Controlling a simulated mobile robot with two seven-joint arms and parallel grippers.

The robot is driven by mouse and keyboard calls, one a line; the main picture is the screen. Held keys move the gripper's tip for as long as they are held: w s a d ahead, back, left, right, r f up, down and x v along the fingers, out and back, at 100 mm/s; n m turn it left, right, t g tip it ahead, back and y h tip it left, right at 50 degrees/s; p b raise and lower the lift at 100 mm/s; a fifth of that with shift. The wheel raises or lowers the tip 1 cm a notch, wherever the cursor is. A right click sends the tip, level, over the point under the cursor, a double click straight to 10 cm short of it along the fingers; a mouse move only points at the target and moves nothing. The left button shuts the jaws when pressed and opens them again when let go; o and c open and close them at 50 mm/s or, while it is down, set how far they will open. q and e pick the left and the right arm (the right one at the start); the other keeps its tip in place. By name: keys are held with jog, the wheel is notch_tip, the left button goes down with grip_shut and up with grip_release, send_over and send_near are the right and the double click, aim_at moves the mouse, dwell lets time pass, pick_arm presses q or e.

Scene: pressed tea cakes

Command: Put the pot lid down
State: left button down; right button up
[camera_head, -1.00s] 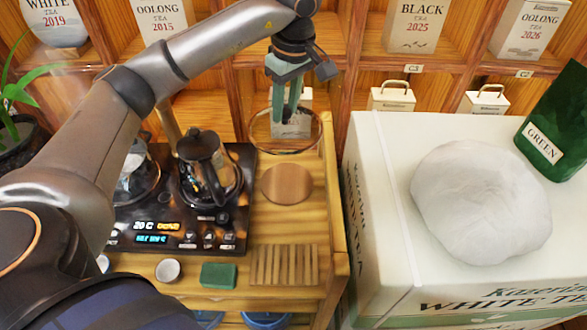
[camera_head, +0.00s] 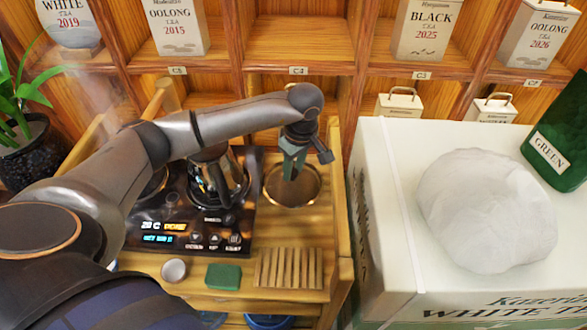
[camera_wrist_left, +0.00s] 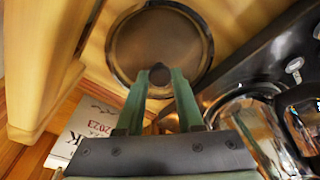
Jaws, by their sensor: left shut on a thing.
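The pot lid (camera_head: 272,198) is a round glass disc with a metallic rim, over the wooden shelf right of the burner panel. My left gripper (camera_head: 290,176) is above it with fingers pointing down, shut on its dark knob. In the left wrist view the fingertips (camera_wrist_left: 160,80) close around the knob, and the lid's rim (camera_wrist_left: 112,60) shows beyond. A round brown coaster shows through the glass. I cannot tell whether the lid touches it. A glass pot (camera_head: 232,185) stands on the burner panel just left of the lid. My right gripper is not in view.
A slatted wooden rack (camera_head: 288,268), a green block (camera_head: 223,276) and a small white cup (camera_head: 173,270) are in front. A raised wooden edge (camera_head: 341,235) bounds the shelf at right, beside a large white box (camera_head: 385,255).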

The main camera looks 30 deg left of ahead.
aim_at(298, 184)
pick_arm(q)
jog(key=shift+f, duration=0.4)
jog(key=shift+f, duration=0.25)
jog(key=c, duration=0.5)
grip_release()
jog(key=shift+r, duration=0.1)
jog(key=shift+c, duration=0.2)
notch_tip(298, 184, up, 12)
jog(key=d, duration=0.1)
jog(key=shift+s+d+b, duration=0.2)
jog(key=shift+d+b, duration=0.2)
jog(key=shift+b, duration=0.05)
